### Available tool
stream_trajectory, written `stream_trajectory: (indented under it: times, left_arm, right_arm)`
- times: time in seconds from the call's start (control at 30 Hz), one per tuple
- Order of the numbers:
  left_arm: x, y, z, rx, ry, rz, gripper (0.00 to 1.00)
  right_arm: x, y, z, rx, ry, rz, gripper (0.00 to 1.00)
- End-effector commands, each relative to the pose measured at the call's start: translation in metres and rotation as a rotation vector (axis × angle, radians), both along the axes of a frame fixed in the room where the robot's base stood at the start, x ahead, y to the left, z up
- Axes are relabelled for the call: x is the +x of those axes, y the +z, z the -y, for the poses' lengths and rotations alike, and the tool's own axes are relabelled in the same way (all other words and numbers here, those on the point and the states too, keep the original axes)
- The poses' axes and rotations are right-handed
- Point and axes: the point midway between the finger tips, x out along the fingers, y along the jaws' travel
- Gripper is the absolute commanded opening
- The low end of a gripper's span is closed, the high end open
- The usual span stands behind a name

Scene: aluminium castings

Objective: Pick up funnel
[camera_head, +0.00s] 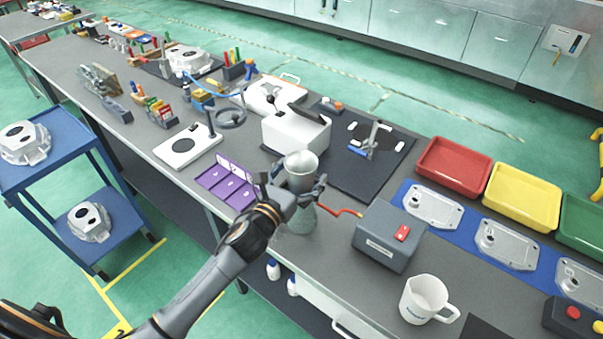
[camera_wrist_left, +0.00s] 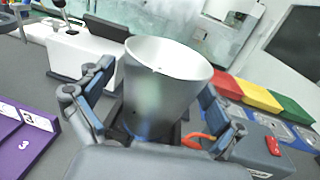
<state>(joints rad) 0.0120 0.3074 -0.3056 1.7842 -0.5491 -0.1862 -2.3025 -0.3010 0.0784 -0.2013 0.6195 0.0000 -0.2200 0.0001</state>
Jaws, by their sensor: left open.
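The funnel (camera_head: 300,162) is a silver-grey metal cone with a wide open mouth, upright near the front edge of the bench. In the left wrist view the funnel (camera_wrist_left: 165,85) fills the middle, its rim tilted in the picture. My left gripper (camera_head: 292,186) is open around it, one finger on each side. The wrist view shows the gripper (camera_wrist_left: 158,90) with its fingers beside the funnel wall; I cannot tell whether they touch it. A grey-green tapered body (camera_head: 299,219) shows below the fingers; the gripper hides where it meets the funnel. My right gripper is not in view.
A grey box (camera_head: 385,240) with a red switch and an orange-red cable stands close on the right. A white mug (camera_head: 425,298) is nearer. A purple numbered tray (camera_head: 226,184) lies left, a white machine (camera_head: 290,131) behind. Red (camera_head: 455,167) and yellow (camera_head: 522,196) trays are farther right.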

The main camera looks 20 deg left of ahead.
Motion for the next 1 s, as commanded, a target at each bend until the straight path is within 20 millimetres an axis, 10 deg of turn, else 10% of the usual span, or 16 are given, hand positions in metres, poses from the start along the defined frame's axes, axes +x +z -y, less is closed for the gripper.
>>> stream_trajectory:
  times: [0.17, 0.47, 1.0]
  left_arm:
    - [0.0, -0.001, 0.0, 0.0, 0.0, -0.001, 0.93]
    - [0.0, -0.001, 0.0, 0.0, 0.0, -0.001, 0.32]
    - [0.0, 0.02, -0.001, 0.004, -0.002, 0.006, 0.31]
  right_arm:
    - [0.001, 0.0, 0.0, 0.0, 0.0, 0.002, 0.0]
    - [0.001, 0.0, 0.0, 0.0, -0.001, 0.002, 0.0]
    - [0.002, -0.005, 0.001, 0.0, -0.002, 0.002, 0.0]
